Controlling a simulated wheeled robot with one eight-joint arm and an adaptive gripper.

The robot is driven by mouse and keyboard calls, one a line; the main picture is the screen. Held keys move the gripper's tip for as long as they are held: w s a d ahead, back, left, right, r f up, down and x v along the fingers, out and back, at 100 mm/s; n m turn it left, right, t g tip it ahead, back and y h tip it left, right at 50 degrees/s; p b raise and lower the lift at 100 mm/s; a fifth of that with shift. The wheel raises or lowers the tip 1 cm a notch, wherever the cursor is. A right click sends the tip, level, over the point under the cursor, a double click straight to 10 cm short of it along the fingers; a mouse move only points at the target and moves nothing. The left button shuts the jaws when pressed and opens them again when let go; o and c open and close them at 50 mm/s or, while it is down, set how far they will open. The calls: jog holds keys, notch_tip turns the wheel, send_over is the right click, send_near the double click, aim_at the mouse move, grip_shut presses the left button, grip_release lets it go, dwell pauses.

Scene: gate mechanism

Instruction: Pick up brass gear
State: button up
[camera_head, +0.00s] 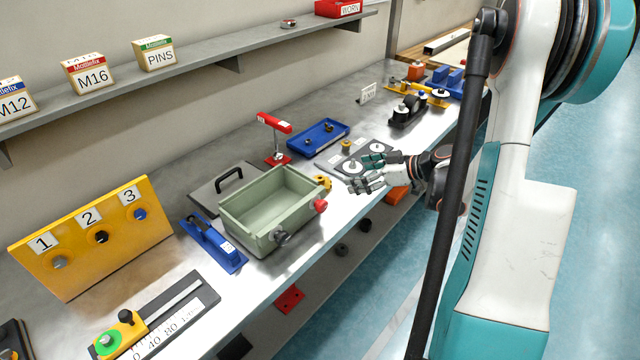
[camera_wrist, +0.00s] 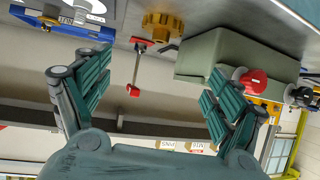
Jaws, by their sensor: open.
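The brass gear (camera_head: 323,183) sits at the right end of the green box (camera_head: 270,208), near the bench's front edge. In the wrist view the toothed gear (camera_wrist: 162,25) is near the top, beside the green box (camera_wrist: 228,60). My gripper (camera_head: 364,172) is open and empty, to the right of the gear in the head view. In the wrist view its two fingers (camera_wrist: 155,80) are spread wide, with the gear beyond the gap between them. The gripper and gear are apart.
A red-handled tool (camera_head: 275,130) and a blue tray (camera_head: 318,138) stand behind the gear. A grey plate with round parts (camera_head: 333,166) lies beside my gripper. A red knob (camera_head: 320,205) sticks out of the box's front right. The aisle floor (camera_head: 590,220) is clear.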

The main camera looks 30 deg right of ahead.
jog(key=b, duration=0.2)
send_near(322, 179)
jog(key=x, duration=0.4)
jog(key=shift+w, duration=0.15)
jog(key=b+x, duration=0.2)
jog(key=x, duration=0.2)
jog(key=shift+w+a+f+b, duration=0.1)
jog(key=shift+w+f+b, duration=0.05)
jog(key=shift+f+b, duration=0.2)
jog(key=shift+w+a, duration=0.15)
jog(key=shift+w, duration=0.15)
jog(key=c, duration=1.4)
